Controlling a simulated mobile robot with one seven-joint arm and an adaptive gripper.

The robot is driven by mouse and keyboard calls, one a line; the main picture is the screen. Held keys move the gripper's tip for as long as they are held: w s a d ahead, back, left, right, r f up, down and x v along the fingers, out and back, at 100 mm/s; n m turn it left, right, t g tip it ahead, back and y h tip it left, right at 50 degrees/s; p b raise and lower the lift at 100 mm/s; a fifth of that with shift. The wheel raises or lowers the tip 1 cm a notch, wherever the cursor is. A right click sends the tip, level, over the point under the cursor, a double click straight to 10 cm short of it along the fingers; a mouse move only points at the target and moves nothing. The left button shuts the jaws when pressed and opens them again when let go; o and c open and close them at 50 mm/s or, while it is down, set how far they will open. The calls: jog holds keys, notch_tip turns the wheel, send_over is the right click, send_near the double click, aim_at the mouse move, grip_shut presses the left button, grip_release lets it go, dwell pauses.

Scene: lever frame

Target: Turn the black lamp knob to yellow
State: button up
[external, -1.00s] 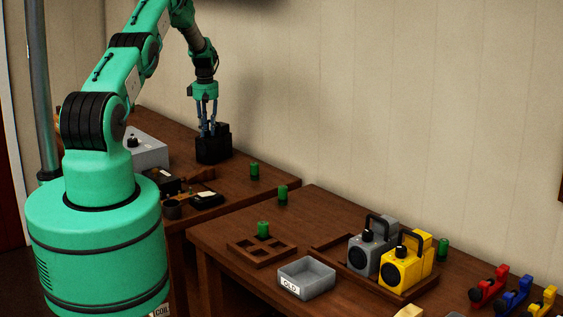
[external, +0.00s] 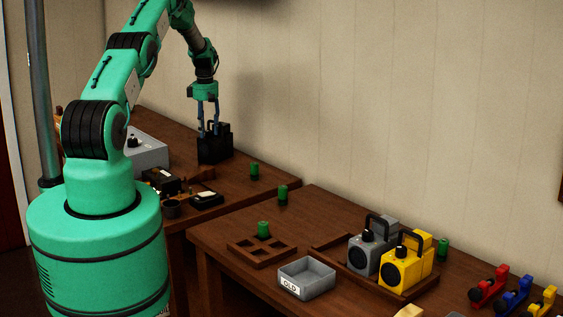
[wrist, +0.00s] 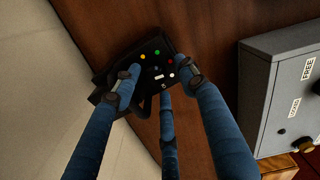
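The black lamp (external: 214,149) stands on the far table, near the wall. The wrist view shows its dark face (wrist: 153,78) with a yellow dot (wrist: 142,52), a green dot, a red dot and pale marks. A small dark knob seems to sit amid the dots, too dim to read its pointing. My gripper (external: 208,132) is over the lamp, fingers pointing down. In the wrist view my gripper (wrist: 160,80) has its three blue fingers spread around the face, with nothing clearly held between them. Whether a fingertip touches the lamp is unclear.
A grey box (external: 147,152) with a knob stands left of the lamp; its labelled side (wrist: 290,95) shows right in the wrist view. Grey and yellow lamps (external: 403,265) stand on the near table.

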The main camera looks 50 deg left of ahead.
jog(key=shift+m+p, duration=0.3)
jog(key=shift+r+m+p, duration=0.1)
jog(key=shift+m+p, duration=0.75)
jog(key=shift+m, duration=0.45)
notch_tip(320, 180, up, 14)
jog(key=b, duration=0.1)
jog(key=shift+f, duration=0.2)
jog(key=shift+c, duration=1.4)
jog(key=m, duration=0.7)
jog(key=m+p, duration=0.1)
jog(key=m, duration=0.6)
jog(key=m+p, duration=0.1)
jog(key=m, duration=0.6)
jog(key=shift+w+d+f+m, duration=0.1)
jog(key=shift+w+d+m, duration=0.15)
jog(key=shift+d+m, duration=0.05)
